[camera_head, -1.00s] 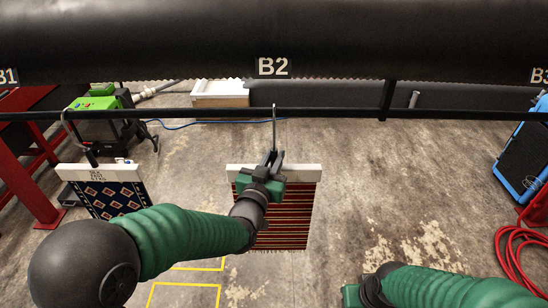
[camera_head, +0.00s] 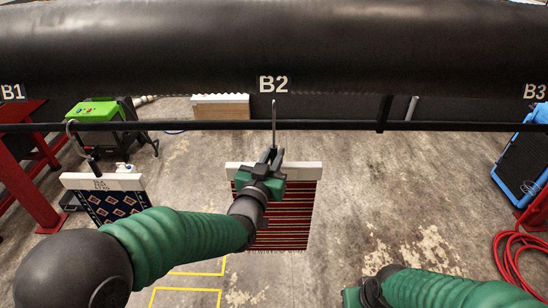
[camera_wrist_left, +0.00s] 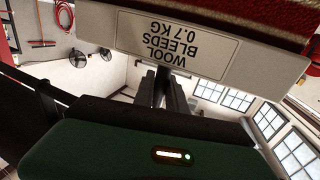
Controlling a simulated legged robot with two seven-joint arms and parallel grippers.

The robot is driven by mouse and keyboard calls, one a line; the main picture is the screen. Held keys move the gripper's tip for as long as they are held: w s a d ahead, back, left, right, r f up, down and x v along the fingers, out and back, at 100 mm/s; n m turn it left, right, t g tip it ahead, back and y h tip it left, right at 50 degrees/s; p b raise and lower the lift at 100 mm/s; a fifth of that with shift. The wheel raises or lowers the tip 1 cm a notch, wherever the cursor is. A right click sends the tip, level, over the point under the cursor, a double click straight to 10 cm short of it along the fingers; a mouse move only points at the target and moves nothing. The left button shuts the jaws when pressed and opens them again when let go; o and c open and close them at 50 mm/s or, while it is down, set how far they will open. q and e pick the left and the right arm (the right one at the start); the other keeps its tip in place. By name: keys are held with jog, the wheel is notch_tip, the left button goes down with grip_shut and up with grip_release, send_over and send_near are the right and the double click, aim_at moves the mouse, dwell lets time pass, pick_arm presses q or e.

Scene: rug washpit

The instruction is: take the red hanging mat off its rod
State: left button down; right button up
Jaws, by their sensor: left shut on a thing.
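The red mat (camera_head: 290,225) with dark and pale stripes hangs from a white header bar (camera_head: 303,172) in the middle of the head view. Its thin metal hook (camera_head: 274,112) stands upright, crosses in front of the black rod (camera_head: 330,126), and its top shows above it. I cannot tell whether hook and rod touch. My left gripper (camera_head: 271,157) is shut on the hook's stem just above the header. The left wrist view shows the header's label (camera_wrist_left: 175,45) upside down, reading "WOOL BLEEDS 0.7 KG". My right gripper (camera_head: 358,295) is low in the head view, its fingers hidden.
A blue patterned mat (camera_head: 112,206) hangs from the rod at left. A large black roller (camera_head: 400,55) marked B2 spans the top. A red stand (camera_head: 28,190) and green machine (camera_head: 95,110) are at left; a blue case (camera_head: 520,165) and red hose (camera_head: 510,255) at right.

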pick_arm(q)
jog(key=shift+s, duration=0.5)
jog(key=s+b, duration=0.1)
jog(key=s, duration=1.3)
dwell(0.4)
